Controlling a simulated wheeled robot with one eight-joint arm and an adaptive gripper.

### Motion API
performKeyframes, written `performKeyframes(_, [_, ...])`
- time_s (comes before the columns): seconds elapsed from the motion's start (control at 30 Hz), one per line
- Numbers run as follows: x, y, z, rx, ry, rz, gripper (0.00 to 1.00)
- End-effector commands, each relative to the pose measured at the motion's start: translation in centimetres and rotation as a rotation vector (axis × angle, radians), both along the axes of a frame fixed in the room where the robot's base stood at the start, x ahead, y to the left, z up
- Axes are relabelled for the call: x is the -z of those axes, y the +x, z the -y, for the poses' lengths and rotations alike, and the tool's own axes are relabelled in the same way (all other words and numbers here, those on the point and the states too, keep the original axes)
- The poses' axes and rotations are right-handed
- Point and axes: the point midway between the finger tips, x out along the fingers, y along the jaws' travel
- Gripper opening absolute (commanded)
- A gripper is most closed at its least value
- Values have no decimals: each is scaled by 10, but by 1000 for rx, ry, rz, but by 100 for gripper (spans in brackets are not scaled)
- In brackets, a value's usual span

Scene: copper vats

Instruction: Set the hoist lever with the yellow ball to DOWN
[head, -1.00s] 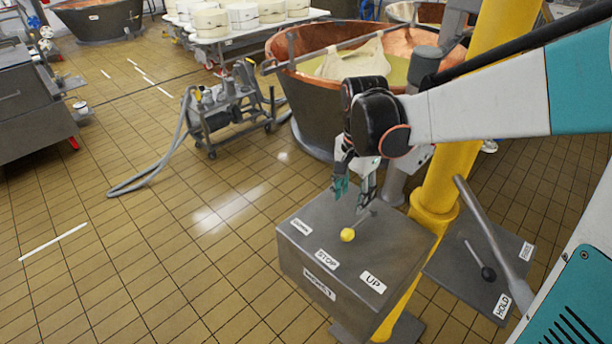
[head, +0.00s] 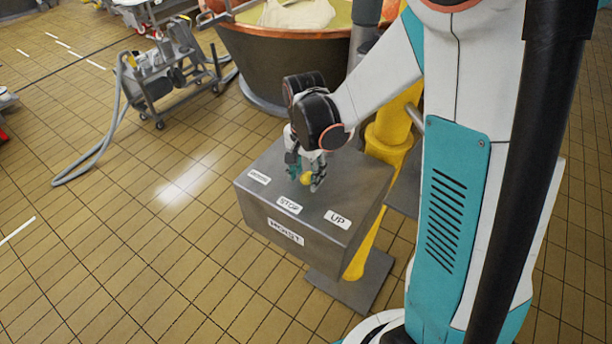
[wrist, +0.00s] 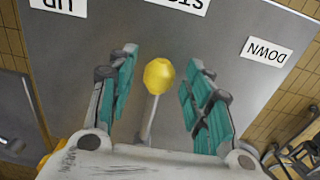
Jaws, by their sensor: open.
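The yellow ball (wrist: 159,76) tops the hoist lever (wrist: 149,120), whose thin metal rod shows in the wrist view. In the head view the ball (head: 306,179) is at the top of the grey hoist box (head: 300,222), lined up with the STOP label (head: 289,205). The DOWN label (wrist: 267,51) is at the right in the wrist view, and the UP label (head: 338,219) is on the opposite side. My gripper (wrist: 160,85) is open, with one teal-padded finger on each side of the ball, apart from it. In the head view my gripper (head: 305,170) partly hides the lever.
A yellow post (head: 391,135) stands close behind the box. A copper vat (head: 270,60) is farther back. A wheeled pump cart (head: 170,75) with a grey hose stands at the left. The tiled floor left of the box is clear.

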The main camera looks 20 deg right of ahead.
Motion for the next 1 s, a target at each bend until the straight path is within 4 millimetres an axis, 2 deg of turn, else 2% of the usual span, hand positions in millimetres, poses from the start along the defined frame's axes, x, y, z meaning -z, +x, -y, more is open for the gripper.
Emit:
performKeyframes(0.33, [4,0,0,0,0,0,46])
performKeyframes(0.37, [4,0,0,0,0,0,42])
performKeyframes(0.53, [4,0,0,0,0,0,3])
performKeyframes(0.57, [4,0,0,0,0,0,0])
performKeyframes(1.0, [5,9,-5,77,-1,0,0])
